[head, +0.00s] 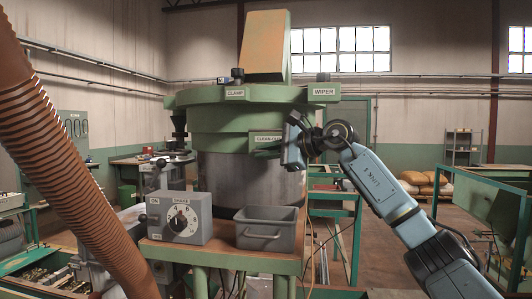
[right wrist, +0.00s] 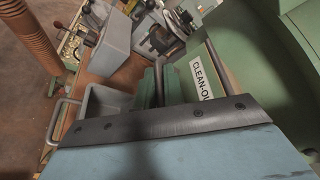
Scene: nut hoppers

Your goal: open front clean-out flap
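The green hopper machine (head: 220,125) stands in the middle of the head view. A plate labelled CLEAN-OUT (head: 264,138) sits on its front, and the label also shows in the right wrist view (right wrist: 203,77). My right gripper (head: 279,149) is right at this label, at the front of the hopper. In the right wrist view its two dark fingers (right wrist: 188,80) stand apart, with a green part (right wrist: 174,84) between or just behind them. I cannot tell whether they touch it. The gripper hides part of the flap area. My left gripper is not in view.
A grey dial box (head: 179,218) and a grey bin (head: 267,229) stand on the bench below the hopper. A brown ribbed hose (head: 65,130) crosses the left side. CLAMP (head: 236,93) and WIPER (head: 324,91) labels mark the hopper's upper rim.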

